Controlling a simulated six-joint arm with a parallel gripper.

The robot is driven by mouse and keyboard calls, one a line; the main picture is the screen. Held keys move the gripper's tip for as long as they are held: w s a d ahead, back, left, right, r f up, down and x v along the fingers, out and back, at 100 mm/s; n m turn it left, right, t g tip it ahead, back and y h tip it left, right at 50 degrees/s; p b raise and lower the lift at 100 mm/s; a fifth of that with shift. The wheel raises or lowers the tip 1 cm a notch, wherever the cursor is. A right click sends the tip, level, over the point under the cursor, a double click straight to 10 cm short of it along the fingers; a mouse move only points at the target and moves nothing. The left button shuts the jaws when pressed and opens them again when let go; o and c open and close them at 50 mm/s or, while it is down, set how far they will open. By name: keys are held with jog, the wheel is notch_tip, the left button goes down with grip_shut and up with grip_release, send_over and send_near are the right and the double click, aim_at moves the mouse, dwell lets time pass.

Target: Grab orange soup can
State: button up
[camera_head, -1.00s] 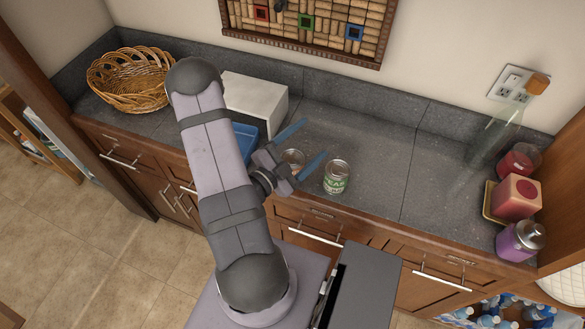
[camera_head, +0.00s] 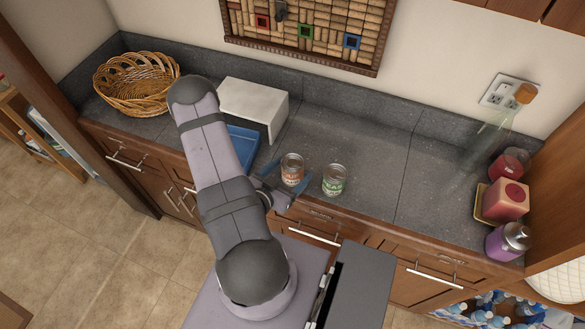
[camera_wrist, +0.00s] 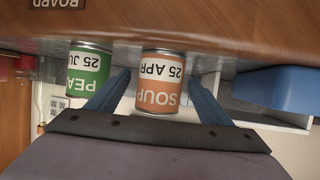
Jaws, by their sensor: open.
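The orange soup can (camera_head: 292,170) stands upright near the front edge of the counter. In the wrist view the orange soup can (camera_wrist: 161,82) appears upside down, with its label reading SOUP, between the two blue fingers. My gripper (camera_head: 285,182) is open at the can, with its fingers apart on either side; in the wrist view my gripper (camera_wrist: 160,90) shows no clear contact with the can. I cannot tell how deep the can sits between the fingers.
A green pea can (camera_head: 334,180) stands close to the right of the soup can. A blue tray (camera_head: 242,142) and a white stand (camera_head: 252,103) are on the left. A wicker basket (camera_head: 137,84) is at far left. The counter right of the pea can is clear up to the candles (camera_head: 502,200).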

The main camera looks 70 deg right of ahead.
jog(key=shift+b+x, duration=0.55)
jog(key=shift+x, duration=1.9)
jog(key=c, duration=1.4)
